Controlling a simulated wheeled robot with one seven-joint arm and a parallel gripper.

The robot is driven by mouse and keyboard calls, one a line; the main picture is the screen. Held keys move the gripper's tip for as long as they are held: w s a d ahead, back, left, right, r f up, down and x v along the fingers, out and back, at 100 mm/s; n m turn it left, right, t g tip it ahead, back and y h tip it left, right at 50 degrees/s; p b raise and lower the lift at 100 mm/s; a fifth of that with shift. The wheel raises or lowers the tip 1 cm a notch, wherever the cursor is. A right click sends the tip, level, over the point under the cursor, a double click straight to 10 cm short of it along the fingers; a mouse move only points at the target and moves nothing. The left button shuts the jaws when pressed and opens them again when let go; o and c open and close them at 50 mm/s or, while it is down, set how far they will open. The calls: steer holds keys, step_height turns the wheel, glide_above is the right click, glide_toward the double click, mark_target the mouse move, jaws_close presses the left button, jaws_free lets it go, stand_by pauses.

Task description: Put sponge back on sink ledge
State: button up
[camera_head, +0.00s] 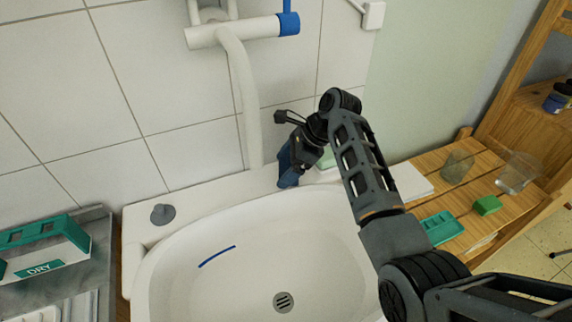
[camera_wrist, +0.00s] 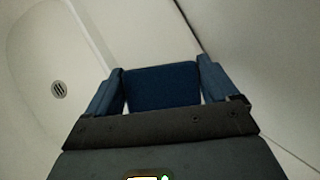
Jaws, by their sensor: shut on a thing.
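My gripper (camera_head: 289,172) is at the back right of the white sink, by the tiled wall. In the wrist view my gripper (camera_wrist: 160,85) has its two blue fingers on either side of a dark blue block, which I take to be the sponge (camera_wrist: 160,88). The fingers are shut on it. The sink ledge (camera_head: 215,195) runs along the wall behind the basin; it also shows in the wrist view (camera_wrist: 135,32). The gripper is low over the ledge's right part. I cannot tell whether the sponge touches it. In the head view the sponge is not distinct from the fingers.
The basin (camera_head: 225,285) is empty apart from a blue mark. A grey knob (camera_head: 162,214) sits on the ledge's left, and a white spout (camera_head: 243,100) comes down mid-ledge. A wooden table (camera_head: 470,235) at right bears cups, a green block (camera_head: 487,205) and a green tray (camera_head: 440,227).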

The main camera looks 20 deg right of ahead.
steer(key=o, duration=1.3)
steer(key=v, duration=1.2)
